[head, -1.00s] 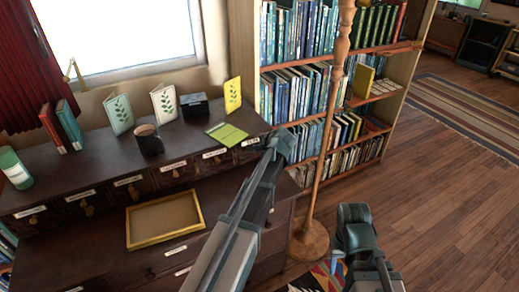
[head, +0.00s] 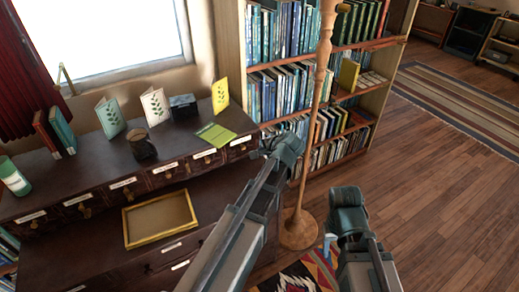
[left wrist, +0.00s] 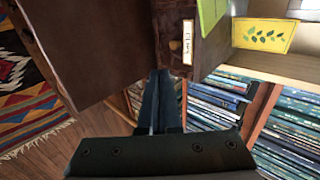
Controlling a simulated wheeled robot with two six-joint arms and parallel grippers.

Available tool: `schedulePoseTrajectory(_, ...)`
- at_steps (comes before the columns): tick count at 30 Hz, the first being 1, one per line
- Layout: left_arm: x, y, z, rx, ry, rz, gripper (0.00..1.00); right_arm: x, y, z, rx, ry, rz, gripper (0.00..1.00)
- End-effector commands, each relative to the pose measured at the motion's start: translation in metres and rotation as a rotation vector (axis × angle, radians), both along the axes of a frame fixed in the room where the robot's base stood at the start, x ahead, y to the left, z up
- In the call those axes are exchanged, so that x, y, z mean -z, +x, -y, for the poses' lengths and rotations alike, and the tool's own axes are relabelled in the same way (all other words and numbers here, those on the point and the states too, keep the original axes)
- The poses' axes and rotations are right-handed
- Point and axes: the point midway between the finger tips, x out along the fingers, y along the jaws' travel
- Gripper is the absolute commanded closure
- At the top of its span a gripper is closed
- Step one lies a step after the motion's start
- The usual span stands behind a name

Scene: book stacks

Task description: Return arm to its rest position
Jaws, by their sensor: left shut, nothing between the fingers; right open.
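My left arm (head: 245,225) reaches up the middle of the head view, its wrist end in front of the cabinet's right corner and the bookcase. Its fingers are not clear there. In the left wrist view my left gripper (left wrist: 160,76) is shut and empty, close to the dark cabinet's labelled drawer (left wrist: 187,45); I cannot tell whether it touches. My right arm (head: 362,255) is at the lower right, right of the wooden pole. My right gripper (head: 329,243) points down above the floor, open, with little of its fingers showing.
The dark cabinet (head: 85,255) carries a yellow tray (head: 160,219), cards and books. A wooden pole (head: 316,125) on a round base (head: 298,230) stands between my arms. A full bookcase (head: 385,95) is behind. Wooden floor (head: 440,200) is free at right; a patterned rug (head: 300,277) lies below.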

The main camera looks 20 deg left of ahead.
Motion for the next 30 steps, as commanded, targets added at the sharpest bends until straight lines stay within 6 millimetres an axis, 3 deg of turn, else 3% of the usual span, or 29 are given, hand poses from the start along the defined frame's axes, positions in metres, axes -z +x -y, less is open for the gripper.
schedulePoseTrajectory(8, 0.001, -0.01, 0.009, -0.012, -0.03, -0.008, 1.0, -0.003, 0.0, 0.0, 0.0, 0.0, 0.0, 0.5)
schedulePoseTrajectory(11, 0.006, -0.041, 0.036, -0.058, -0.128, -0.036, 1.0, -0.013, 0.0, 0.0, 0.0, 0.0, 0.0, 0.5)
schedulePoseTrajectory(18, 0.019, -0.157, 0.13, -0.237, -0.439, -0.21, 1.0, -0.038, 0.0, 0.0, 0.0, 0.0, 0.0, 0.5)
schedulePoseTrajectory(21, 0.02, -0.199, 0.158, -0.3, -0.521, -0.291, 1.0, -0.045, 0.0, 0.0, 0.0, 0.0, 0.0, 0.5)
schedulePoseTrajectory(25, 0.018, -0.236, 0.181, -0.354, -0.582, -0.369, 1.0, -0.05, 0.0, 0.0, 0.0, 0.0, 0.0, 0.5)
schedulePoseTrajectory(30, 0.018, -0.253, 0.192, -0.382, -0.608, -0.412, 1.0, -0.051, 0.0, 0.0, 0.0, 0.0, 0.0, 0.5)
